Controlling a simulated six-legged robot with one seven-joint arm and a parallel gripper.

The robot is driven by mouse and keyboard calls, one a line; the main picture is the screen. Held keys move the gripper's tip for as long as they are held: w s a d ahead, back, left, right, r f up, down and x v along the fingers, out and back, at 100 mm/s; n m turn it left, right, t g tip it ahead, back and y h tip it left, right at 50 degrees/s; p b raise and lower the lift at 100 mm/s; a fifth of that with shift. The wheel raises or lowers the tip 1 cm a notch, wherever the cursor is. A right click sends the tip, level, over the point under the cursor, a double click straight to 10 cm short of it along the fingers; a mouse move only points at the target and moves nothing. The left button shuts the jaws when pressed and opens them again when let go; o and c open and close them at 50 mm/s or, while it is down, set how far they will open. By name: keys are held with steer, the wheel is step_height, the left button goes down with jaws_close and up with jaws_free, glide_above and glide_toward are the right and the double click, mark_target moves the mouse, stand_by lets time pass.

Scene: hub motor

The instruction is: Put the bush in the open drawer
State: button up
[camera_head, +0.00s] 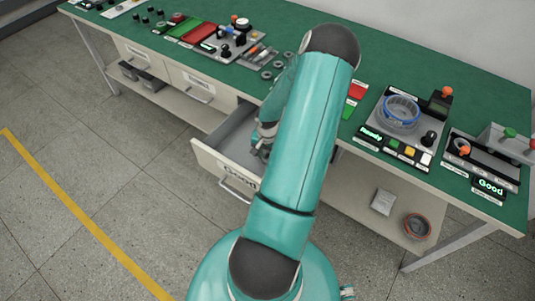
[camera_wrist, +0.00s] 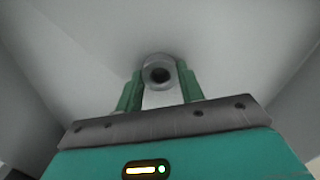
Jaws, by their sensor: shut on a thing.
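The bush (camera_wrist: 159,71) is a small grey ring with a dark hole, seen between the fingertips in the wrist view. My gripper (camera_wrist: 159,84) has its green fingers shut on it. The grey walls and floor of the open drawer (camera_wrist: 85,40) surround the gripper in that view. In the head view the open drawer (camera_head: 210,158), labelled "Good", is pulled out below the table. My gripper (camera_head: 262,148) reaches down into it, and my arm hides part of the drawer. I cannot tell whether the bush touches the drawer floor.
Several grey rings (camera_head: 279,64) lie on the green tabletop (camera_head: 400,55) behind my arm. A device with a blue ring (camera_head: 401,112) and buttons stands to the right. Closed drawers (camera_head: 198,88) are at the left. A lower shelf (camera_head: 350,185) holds a reddish coil (camera_head: 417,226).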

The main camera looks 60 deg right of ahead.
steer(key=shift+f, duration=0.15)
steer(key=o, duration=1.1)
step_height(320, 180, up, 12)
